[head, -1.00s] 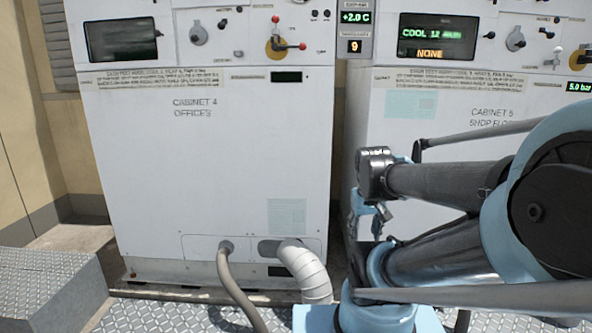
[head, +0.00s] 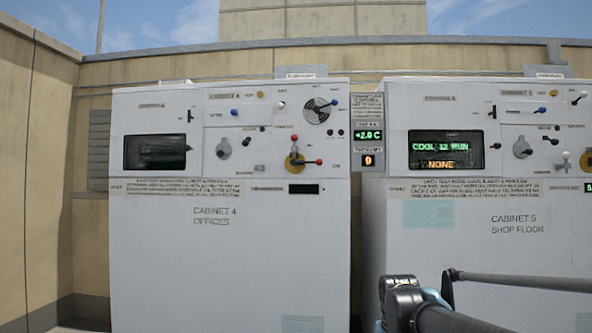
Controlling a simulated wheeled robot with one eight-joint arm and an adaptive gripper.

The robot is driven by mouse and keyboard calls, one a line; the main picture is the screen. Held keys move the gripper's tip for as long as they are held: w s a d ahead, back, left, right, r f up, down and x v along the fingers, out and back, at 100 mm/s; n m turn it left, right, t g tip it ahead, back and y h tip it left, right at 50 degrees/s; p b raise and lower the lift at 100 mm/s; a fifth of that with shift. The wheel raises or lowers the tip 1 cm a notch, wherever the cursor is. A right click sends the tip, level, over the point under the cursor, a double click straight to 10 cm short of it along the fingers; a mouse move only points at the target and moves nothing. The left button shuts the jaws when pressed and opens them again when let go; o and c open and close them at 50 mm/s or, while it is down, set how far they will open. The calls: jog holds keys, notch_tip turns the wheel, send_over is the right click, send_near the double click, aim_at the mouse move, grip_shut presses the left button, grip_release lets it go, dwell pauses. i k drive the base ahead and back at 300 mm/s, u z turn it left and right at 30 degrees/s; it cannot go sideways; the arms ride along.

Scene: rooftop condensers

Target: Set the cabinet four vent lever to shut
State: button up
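Cabinet 4 (head: 230,270), marked OFFICES, stands upright left of centre in the head view. My arm's wrist end (head: 400,298) shows at the bottom edge, right of cabinet 4 and well below the panel. My gripper's fingers are below the frame.
Other controls sit close by: a red-tipped lever on a yellow disc (head: 295,161), a grey rotary knob (head: 223,150) and a blue-tipped slider (head: 234,112). Cabinet 5 (head: 500,260) stands to the right, past a narrow gap with small displays (head: 369,135). A wall runs behind.

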aim_at(334, 102)
jog(key=z, duration=0.7)
jog(key=k, duration=1.25)
jog(key=u, duration=0.6)
jog(key=i, duration=1)
jog(key=u, duration=0.05)
